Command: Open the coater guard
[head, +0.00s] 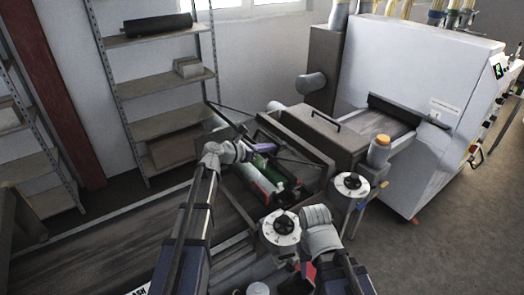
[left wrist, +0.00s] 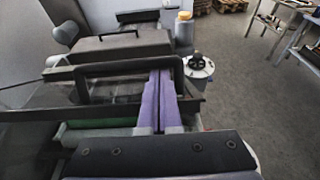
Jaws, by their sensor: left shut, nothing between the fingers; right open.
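The coater guard is a dark-framed, see-through cover over the coater (head: 262,185), whose green and red rollers show beneath it. In the left wrist view, a black arched handle (left wrist: 110,67) rises from the dark frame bar (left wrist: 85,100). My left gripper (head: 262,148) is shut and empty, beside the frame. Its purple fingers (left wrist: 160,75) reach to just below the handle's top bar, near its right leg; I cannot tell whether they touch it. The guard seems tilted up, but its angle is hard to read. My right gripper (head: 307,270) is low, beyond a white wrist, mostly hidden, and open.
A grey housing with its own black handle (head: 325,119) stands behind the coater. A large white machine (head: 405,90) is behind. Shelves (head: 160,85) line the left wall.

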